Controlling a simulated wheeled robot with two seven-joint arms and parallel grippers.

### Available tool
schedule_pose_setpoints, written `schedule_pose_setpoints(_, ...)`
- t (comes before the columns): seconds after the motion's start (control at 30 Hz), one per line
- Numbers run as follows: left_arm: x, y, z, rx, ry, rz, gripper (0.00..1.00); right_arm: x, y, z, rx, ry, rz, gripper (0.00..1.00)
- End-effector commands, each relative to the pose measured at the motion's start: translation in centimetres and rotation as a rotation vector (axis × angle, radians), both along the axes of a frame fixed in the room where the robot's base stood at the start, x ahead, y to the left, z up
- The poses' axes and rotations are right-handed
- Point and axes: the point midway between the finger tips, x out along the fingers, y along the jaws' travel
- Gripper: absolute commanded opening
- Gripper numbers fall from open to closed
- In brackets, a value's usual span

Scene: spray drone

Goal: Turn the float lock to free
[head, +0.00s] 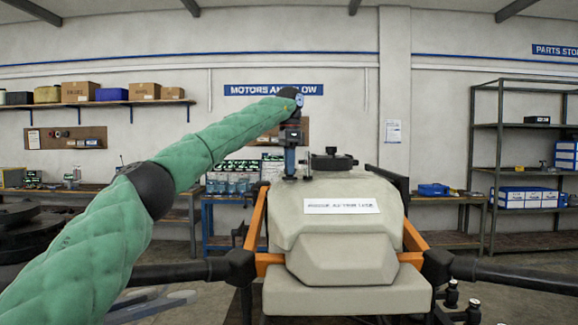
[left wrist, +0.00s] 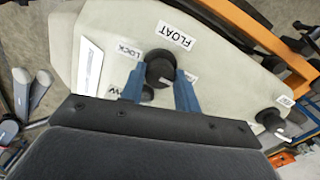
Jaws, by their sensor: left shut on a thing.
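The float lock is a dark round knob (left wrist: 160,68) on the pale tank in the left wrist view. A FLOAT label (left wrist: 175,36) lies above it and a LOCK label (left wrist: 128,49) to its upper left. Other labels are partly hidden by my fingers. My left gripper (left wrist: 160,78) has its blue fingers on both sides of the knob, shut on it. In the head view my left gripper (head: 290,163) points down at the top left of the tank (head: 340,215); the knob is hidden there. My right gripper is not in view.
A wide black cap (head: 333,161) stands on the tank top just right of my left gripper. A second dark knob (left wrist: 270,118) sits at the tank's right in the left wrist view. Orange frame bars (head: 256,220) and dark drone arms (head: 520,279) flank the tank.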

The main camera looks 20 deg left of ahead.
Motion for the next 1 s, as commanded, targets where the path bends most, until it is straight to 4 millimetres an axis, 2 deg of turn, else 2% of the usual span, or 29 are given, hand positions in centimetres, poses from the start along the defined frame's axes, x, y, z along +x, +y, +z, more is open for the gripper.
schedule_pose_setpoints(0.1, 0.0, -0.1, 0.2, -0.002, -0.003, -0.001, 0.09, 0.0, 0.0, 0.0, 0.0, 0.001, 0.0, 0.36)
schedule_pose_setpoints(0.13, 0.0, -0.1, 0.2, -0.002, -0.003, -0.001, 0.34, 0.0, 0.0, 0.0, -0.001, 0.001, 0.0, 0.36)
schedule_pose_setpoints(0.23, 0.0, -0.1, 0.2, -0.001, -0.003, -0.001, 0.53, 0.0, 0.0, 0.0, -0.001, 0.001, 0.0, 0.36)
schedule_pose_setpoints(0.5, 0.0, 0.0, 0.1, 0.0, -0.001, -0.001, 0.53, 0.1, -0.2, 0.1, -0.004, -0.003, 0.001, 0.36)
schedule_pose_setpoints(0.63, 0.0, -0.1, 0.7, -0.001, -0.002, -0.002, 0.53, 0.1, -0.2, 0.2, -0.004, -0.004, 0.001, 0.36)
schedule_pose_setpoints(1.0, 0.1, -0.1, 5.5, 0.001, -0.003, 0.0, 0.53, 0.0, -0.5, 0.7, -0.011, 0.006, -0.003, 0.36)
